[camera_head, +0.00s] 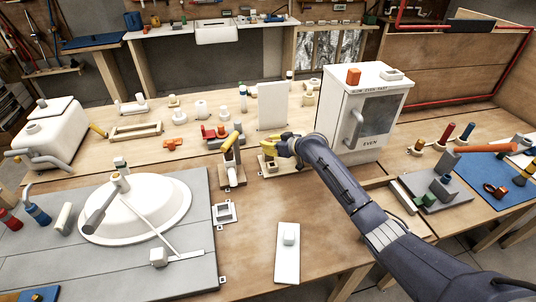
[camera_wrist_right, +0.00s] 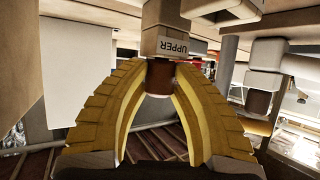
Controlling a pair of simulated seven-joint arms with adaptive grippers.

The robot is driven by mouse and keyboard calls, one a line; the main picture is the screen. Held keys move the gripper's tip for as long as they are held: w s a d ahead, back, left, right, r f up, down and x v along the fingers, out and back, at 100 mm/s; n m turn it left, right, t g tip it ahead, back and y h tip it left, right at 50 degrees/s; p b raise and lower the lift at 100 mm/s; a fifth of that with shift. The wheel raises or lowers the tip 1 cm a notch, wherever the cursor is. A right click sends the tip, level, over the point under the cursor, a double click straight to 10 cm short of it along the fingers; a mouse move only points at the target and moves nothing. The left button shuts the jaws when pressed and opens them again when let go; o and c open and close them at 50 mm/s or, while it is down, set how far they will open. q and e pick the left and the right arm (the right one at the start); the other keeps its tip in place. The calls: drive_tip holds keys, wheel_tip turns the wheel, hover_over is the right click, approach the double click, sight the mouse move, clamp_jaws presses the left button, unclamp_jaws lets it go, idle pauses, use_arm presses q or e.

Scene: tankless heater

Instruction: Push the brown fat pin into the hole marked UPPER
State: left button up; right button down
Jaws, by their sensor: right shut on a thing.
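The brown fat pin (camera_wrist_right: 159,77) is between the yellow fingertips of my right gripper (camera_wrist_right: 158,82) in the wrist view, and the gripper is shut on it. The pin's far end meets the grey-beige block with the UPPER label (camera_wrist_right: 176,46), which appears upside down. How deep the pin sits in the hole is hidden. In the head view my right gripper (camera_head: 280,146) is at a small wooden-based fixture (camera_head: 271,168) near the middle of the bench; the pin is too small to make out there. My left gripper is not in view.
A second brown cylinder (camera_wrist_right: 258,101) hangs from a pale fitting at the right of the wrist view. In the head view a white cabinet (camera_head: 337,105) stands right of the gripper, an upright pale panel (camera_head: 272,106) behind it, and another wooden fixture (camera_head: 231,175) to its left.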

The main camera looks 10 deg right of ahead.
drive_tip(key=shift+f, duration=0.1)
drive_tip(key=c, duration=1.1)
unclamp_jaws()
drive_tip(key=v, duration=1.2)
